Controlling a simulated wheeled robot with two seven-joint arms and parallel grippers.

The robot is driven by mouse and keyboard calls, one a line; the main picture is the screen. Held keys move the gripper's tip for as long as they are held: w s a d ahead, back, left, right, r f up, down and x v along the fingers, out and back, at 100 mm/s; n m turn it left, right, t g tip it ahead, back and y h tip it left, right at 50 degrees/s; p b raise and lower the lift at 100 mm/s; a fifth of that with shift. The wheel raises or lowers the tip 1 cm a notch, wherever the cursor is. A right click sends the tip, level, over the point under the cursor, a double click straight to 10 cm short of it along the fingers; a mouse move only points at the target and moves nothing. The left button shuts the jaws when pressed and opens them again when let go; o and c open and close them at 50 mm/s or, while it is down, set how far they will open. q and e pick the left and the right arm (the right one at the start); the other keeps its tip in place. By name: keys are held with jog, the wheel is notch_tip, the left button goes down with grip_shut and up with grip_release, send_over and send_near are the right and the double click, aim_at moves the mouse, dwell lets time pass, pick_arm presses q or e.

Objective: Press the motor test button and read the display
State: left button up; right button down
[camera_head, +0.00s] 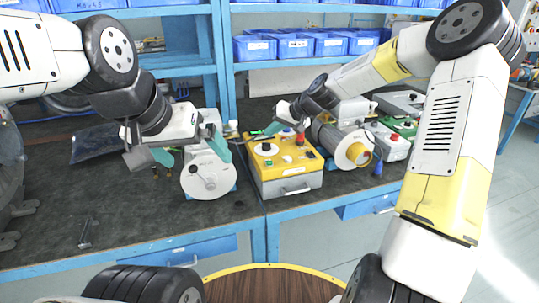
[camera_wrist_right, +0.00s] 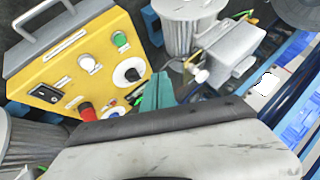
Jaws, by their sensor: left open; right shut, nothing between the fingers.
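The yellow test box (camera_head: 285,180) stands on the bench near the middle. It also shows in the right wrist view (camera_wrist_right: 65,72), with a green button (camera_wrist_right: 120,40), a white button (camera_wrist_right: 88,63), a red knob (camera_wrist_right: 86,111), a round dial (camera_wrist_right: 131,75) and a dark rectangular part (camera_wrist_right: 45,93). The labels are too small to read, and I cannot identify a lit display. My right gripper (camera_head: 265,132) is shut and empty near the box's back left edge; its teal fingers (camera_wrist_right: 155,95) appear close to the dial. My left gripper (camera_head: 190,154) is open near the grey blower housing (camera_head: 207,178).
A grey cylindrical unit with a yellow end (camera_head: 354,154) stands right of the box, with more equipment behind. Blue bins (camera_head: 292,47) sit on the shelf above. A small tool (camera_head: 86,234) lies on the front left bench, which is mostly clear.

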aim_at(272, 163)
jog(key=shift+f, duration=0.1)
jog(key=shift+f, duration=4.3)
jog(key=shift+f, duration=0.1)
jog(key=shift+f, duration=0.3)
jog(key=shift+f, duration=0.4)
jog(key=shift+r, duration=0.8)
jog(key=shift+s+r, duration=0.1)
jog(key=shift+r, duration=2.45)
